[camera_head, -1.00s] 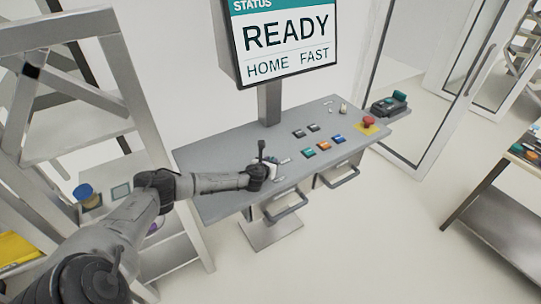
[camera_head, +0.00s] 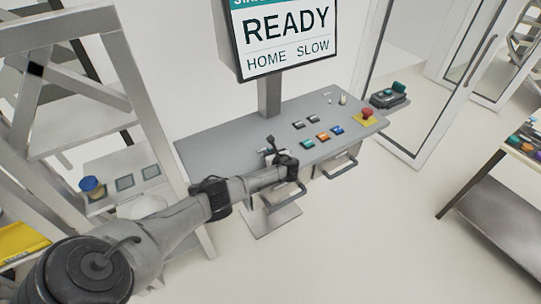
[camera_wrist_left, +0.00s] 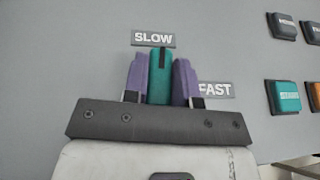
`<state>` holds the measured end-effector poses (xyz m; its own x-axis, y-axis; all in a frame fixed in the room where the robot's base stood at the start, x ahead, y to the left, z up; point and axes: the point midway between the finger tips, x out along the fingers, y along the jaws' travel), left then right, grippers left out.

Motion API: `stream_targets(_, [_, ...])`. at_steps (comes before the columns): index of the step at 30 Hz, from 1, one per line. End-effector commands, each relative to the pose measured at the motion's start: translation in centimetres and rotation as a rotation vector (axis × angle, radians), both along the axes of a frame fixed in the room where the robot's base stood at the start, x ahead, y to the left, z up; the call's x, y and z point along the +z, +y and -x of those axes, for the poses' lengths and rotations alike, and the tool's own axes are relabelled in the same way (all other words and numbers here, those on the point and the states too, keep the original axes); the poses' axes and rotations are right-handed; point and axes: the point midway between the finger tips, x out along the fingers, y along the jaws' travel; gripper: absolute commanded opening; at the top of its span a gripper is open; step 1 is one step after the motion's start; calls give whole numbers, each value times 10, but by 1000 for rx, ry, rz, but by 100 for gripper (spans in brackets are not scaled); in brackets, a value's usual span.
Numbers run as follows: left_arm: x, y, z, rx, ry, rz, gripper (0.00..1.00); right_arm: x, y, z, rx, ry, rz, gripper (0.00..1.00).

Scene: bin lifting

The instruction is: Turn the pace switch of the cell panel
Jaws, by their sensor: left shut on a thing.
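The cell panel (camera_head: 215,150) is a grey sloped desk in the head view. My left gripper (camera_head: 272,152) is over its front left part. In the left wrist view the pace switch (camera_wrist_left: 159,78) is a teal knob with a dark mark at its far end, between the two purple fingers, which are shut on it. The knob's mark points at the SLOW label (camera_wrist_left: 153,38). The FAST label (camera_wrist_left: 215,89) is to the right, partly covered by a finger. The status screen (camera_head: 287,36) reads READY, HOME, SLOW. My right gripper is not in view.
Coloured push buttons (camera_head: 322,137) lie right of the switch. A red emergency button (camera_head: 367,114) on yellow is at the panel's right end. A teal-and-black device (camera_head: 388,96) sits beyond it. A metal ladder frame (camera_head: 85,75) stands at the left.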

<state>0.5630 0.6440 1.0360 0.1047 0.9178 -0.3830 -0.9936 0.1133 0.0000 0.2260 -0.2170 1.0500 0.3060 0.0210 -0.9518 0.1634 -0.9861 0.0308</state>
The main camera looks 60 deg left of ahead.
Motion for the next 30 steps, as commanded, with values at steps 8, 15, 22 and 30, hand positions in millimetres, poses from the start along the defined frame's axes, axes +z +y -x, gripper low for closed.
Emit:
stream_targets(8, [-2,0,0,94,1,0,2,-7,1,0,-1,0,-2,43])
stream_targets(15, [-1,0,0,118,1,0,2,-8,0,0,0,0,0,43])
stream_targets(22, [-1,1,1,120,1,0,2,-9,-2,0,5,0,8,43])
stream_targets(30, [-1,1,1,120,1,0,40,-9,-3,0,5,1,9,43])
